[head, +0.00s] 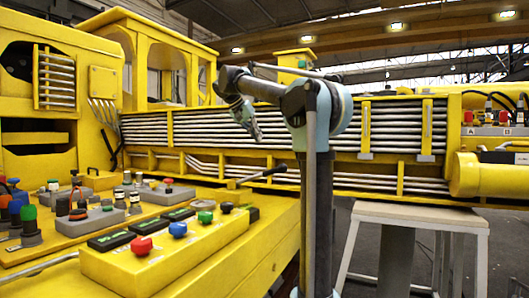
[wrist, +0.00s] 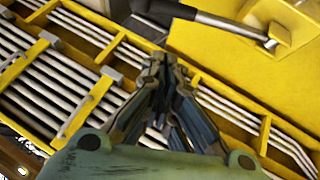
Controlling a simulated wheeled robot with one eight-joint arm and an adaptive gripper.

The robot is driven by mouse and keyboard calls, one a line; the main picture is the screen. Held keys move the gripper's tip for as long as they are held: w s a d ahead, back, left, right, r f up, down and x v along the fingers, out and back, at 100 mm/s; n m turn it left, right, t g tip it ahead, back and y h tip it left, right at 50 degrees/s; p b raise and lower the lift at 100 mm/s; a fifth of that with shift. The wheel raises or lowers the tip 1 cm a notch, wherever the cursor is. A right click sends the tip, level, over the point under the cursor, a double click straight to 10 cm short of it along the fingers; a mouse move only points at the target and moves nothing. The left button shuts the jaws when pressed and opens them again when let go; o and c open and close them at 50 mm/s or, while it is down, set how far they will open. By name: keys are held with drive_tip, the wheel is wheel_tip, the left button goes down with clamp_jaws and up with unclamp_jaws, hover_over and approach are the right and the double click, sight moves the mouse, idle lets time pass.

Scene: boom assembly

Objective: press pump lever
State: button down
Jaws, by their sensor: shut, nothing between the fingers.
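The pump lever (head: 268,173) appears to be the black-gripped rod at the far edge of the yellow bench in the head view, sloping up to the right. In the wrist view, a lever with a dark grip and silver rod (wrist: 230,26) runs across the top, its silver end at a yellow block. My gripper (head: 256,134) hangs above and slightly left of the lever in the head view. In the wrist view my gripper (wrist: 163,62) is shut and empty, its fingertips below the lever's grip. I see no contact between them.
A yellow box with coloured push buttons (head: 170,245) stands at the front of the bench. Grey control boxes with knobs (head: 105,219) lie behind it. A yellow boom frame with silver pipes (head: 390,125) spans the back. A pale-topped stand (head: 420,216) is at the right.

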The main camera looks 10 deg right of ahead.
drive_tip(key=x, duration=0.9)
drive_tip(key=shift+d+f, duration=0.2)
drive_tip(key=shift+f, duration=0.15)
drive_tip(key=shift+s+d+f, duration=0.1)
drive_tip(key=shift+s+f, duration=0.15)
drive_tip(key=shift+f, duration=0.25)
drive_tip(key=shift+s+d+f, duration=0.1)
drive_tip(key=shift+s+f, duration=0.15)
drive_tip(key=shift+f, duration=0.25)
drive_tip(key=shift+s+f, duration=0.2)
drive_tip(key=shift+f, duration=0.45)
drive_tip(key=shift+a, duration=0.1)
